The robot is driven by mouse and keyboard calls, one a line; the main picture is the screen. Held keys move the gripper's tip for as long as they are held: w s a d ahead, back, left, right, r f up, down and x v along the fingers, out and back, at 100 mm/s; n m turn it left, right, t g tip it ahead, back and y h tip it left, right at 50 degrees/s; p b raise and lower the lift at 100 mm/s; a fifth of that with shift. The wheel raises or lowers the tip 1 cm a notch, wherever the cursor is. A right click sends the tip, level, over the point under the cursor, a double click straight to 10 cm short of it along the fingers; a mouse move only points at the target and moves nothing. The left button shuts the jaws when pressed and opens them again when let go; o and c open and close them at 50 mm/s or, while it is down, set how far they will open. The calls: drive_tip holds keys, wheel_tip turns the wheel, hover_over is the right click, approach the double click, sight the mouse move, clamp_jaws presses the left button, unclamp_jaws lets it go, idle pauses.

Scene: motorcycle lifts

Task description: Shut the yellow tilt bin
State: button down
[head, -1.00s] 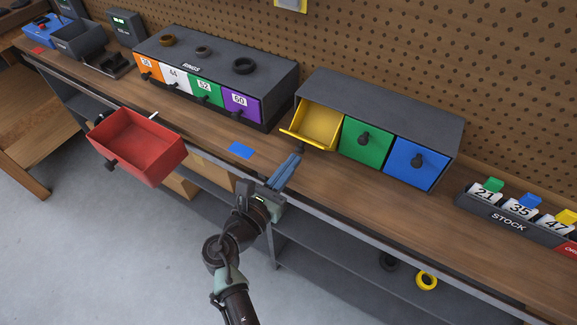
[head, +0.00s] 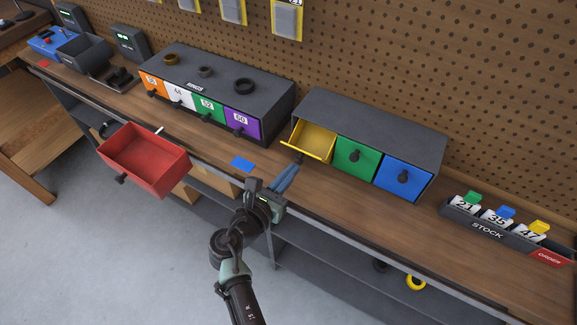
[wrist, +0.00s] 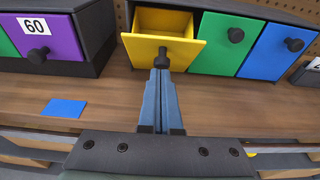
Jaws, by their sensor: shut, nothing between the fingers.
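The yellow tilt bin (head: 312,141) is tipped open at the left end of a grey three-bin cabinet (head: 372,120). Its front leans outward and the empty inside shows. In the wrist view the yellow bin front (wrist: 140,50) has a black knob (wrist: 163,56) at its middle. My gripper (head: 292,171) is shut and empty, in front of the yellow bin. In the wrist view the blue fingertips (wrist: 160,76) are just below and in front of the knob; I cannot tell whether they touch it.
Green (head: 355,156) and blue (head: 403,178) bins beside it are shut. A grey rings cabinet (head: 215,85) stands to the left. An open red drawer (head: 145,160) juts out past the bench edge. A stock tray (head: 490,232) is at right. Bench around a blue patch (head: 243,163) is clear.

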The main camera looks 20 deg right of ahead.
sight(297, 161)
drive_tip(key=r+y+p, duration=0.1)
drive_tip(key=p, duration=0.2)
drive_tip(key=w+d+r+g+y+p, duration=0.1)
drive_tip(key=p, duration=0.3)
drive_tip(key=d+r+g+y+p, duration=0.1)
drive_tip(key=r+p, duration=0.1)
drive_tip(key=p, duration=0.2)
drive_tip(key=shift+w+d+r, duration=0.1)
drive_tip(key=shift+w+d, duration=0.1)
drive_tip(key=shift+w, duration=0.2)
drive_tip(key=shift+w+d+r+p, duration=0.45)
drive_tip(key=shift+w+d+p, duration=0.25)
drive_tip(key=shift+d+p, duration=0.15)
drive_tip(key=shift+w+d+r, duration=0.1)
drive_tip(key=shift+r, duration=0.15)
